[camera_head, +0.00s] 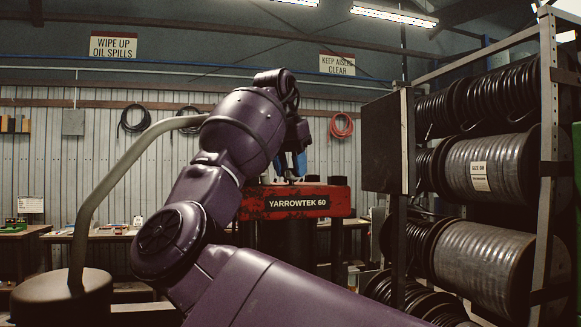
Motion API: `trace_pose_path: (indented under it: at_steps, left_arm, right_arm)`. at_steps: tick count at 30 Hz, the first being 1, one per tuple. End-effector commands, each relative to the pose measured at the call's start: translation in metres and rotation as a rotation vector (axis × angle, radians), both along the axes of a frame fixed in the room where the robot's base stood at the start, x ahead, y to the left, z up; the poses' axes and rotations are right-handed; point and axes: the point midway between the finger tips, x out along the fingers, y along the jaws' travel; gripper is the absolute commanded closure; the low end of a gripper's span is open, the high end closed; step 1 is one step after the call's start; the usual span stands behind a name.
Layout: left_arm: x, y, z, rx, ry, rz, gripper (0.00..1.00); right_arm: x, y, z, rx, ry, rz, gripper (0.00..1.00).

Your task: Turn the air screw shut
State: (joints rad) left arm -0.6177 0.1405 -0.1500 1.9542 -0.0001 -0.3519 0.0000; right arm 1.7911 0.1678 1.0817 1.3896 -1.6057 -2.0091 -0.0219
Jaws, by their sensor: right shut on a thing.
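The red crimper marked YARROWTEK 60 (340,203) stands in the middle, beyond my purple right arm. My right gripper (291,176) points down at the top of the crimper, with blue parts showing near its fingers. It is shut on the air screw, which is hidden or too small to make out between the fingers. How far the screw is turned cannot be seen. My arm covers the left part of the crimper. My left gripper is not in view.
A rack of hose reels (487,253) fills the right side, with a dark panel (387,142) on a post before it. A bent grey pipe (108,190) rises from a round drum (62,299) at left. Workbenches (100,234) line the back wall.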

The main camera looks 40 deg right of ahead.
Motion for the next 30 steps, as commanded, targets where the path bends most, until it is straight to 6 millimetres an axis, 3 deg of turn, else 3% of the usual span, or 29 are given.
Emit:
trace_pose_path:
  at_steps: [8,30]
  left_arm:
    - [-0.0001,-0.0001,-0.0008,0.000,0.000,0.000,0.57]
    - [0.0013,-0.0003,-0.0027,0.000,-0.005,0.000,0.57]
  right_arm:
    - [-0.0007,-0.0003,0.0001,0.001,-0.003,0.154,0.88]
    - [-0.0023,-0.0018,0.0006,0.001,-0.005,0.850,0.88]
